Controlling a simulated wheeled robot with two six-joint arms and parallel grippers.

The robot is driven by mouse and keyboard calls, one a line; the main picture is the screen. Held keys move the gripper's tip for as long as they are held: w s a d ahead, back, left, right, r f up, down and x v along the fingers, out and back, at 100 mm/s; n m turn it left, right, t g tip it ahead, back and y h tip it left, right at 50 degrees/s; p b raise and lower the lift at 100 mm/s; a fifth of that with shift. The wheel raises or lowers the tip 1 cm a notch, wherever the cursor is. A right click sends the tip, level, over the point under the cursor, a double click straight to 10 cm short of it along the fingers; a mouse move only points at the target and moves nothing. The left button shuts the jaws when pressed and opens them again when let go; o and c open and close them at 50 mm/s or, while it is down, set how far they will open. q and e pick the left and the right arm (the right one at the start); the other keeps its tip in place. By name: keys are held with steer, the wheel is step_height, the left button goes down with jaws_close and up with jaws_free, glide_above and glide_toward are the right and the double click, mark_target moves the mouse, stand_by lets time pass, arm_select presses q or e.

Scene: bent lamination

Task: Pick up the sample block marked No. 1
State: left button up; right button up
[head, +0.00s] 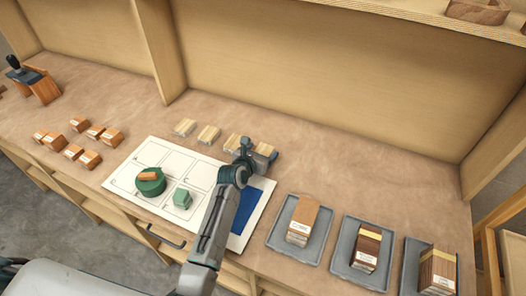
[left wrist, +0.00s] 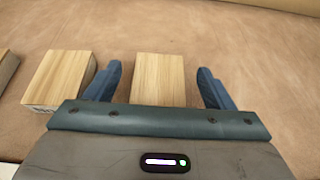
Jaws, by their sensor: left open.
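A row of pale wooden sample blocks lies on the bench behind the white sheet: one at the left end (head: 184,127), one beside it (head: 208,134) and one nearer my gripper (head: 232,143). My left gripper (head: 257,154) is at the right end of this row. In the left wrist view, its two blue fingers stand apart, with a pale block (left wrist: 158,78) between them and gaps at both sides. Another pale block (left wrist: 60,78) lies to the left, with a small label partly seen on its front. I cannot read any number. My right gripper is not in view.
A white sheet (head: 127,174) with marked boxes holds a green round piece (head: 150,186), a green block (head: 182,199) and a blue area (head: 245,215). Orange-brown blocks (head: 113,137) lie left. Grey trays (head: 281,240) with wood stacks stand right. The bench behind the trays is clear.

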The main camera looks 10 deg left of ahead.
arm_select(q)
steer(key=shift+x, duration=1.15)
steer(key=shift+s, duration=0.1)
steer(key=c, duration=1.1)
steer(key=shift+o, duration=0.2)
